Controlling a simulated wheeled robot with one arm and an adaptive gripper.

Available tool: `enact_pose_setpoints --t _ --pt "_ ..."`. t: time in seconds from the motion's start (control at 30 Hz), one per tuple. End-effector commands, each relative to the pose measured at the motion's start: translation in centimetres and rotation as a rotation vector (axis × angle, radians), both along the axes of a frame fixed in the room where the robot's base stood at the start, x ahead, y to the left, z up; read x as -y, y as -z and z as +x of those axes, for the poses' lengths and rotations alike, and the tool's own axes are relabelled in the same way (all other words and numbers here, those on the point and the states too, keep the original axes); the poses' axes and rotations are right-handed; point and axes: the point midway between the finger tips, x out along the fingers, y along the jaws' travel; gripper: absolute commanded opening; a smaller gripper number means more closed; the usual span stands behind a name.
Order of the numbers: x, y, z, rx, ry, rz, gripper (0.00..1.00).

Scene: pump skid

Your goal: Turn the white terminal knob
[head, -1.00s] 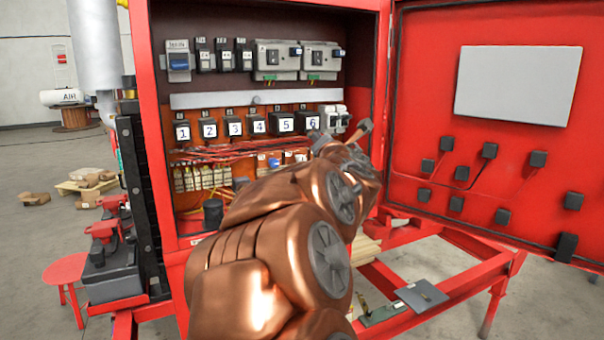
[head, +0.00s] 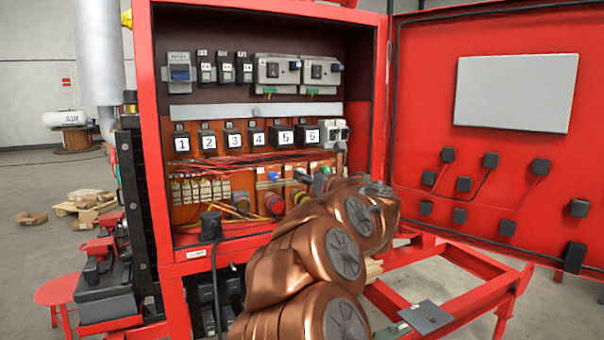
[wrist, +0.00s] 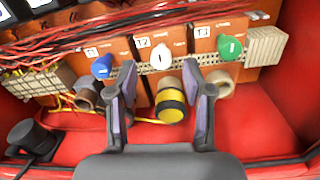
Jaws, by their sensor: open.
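The white terminal knob (wrist: 160,58) shows in the wrist view under the T2 label, between a blue knob (wrist: 101,67) under T1 and a green knob (wrist: 229,47) under T3. My gripper (wrist: 166,86) is open and empty. Its two fingers point at the terminal row, one to each side of the white knob in the picture. I cannot tell how far the tips are from it. In the head view my copper arm reaches into the lower right of the red cabinet; I cannot make out the white knob clearly there.
A yellow-black cylinder (wrist: 171,100) sits below the white knob, between the fingers in the picture. Red wires (wrist: 90,30) run above the knobs. A black plug (wrist: 33,137) stands at the left. The cabinet door (head: 480,200) is open at the right.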

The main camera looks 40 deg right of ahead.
Motion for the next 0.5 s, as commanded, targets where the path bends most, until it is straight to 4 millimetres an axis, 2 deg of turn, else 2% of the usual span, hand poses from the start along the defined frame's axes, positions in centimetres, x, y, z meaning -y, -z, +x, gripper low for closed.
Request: enact_pose_setpoints --t 0.3,0.5 --pt "1.1 0.0 3.7 0.0 -0.001 0.002 0.51" --pt "1.5 0.2 4.4 -0.001 0.004 0.005 0.51"
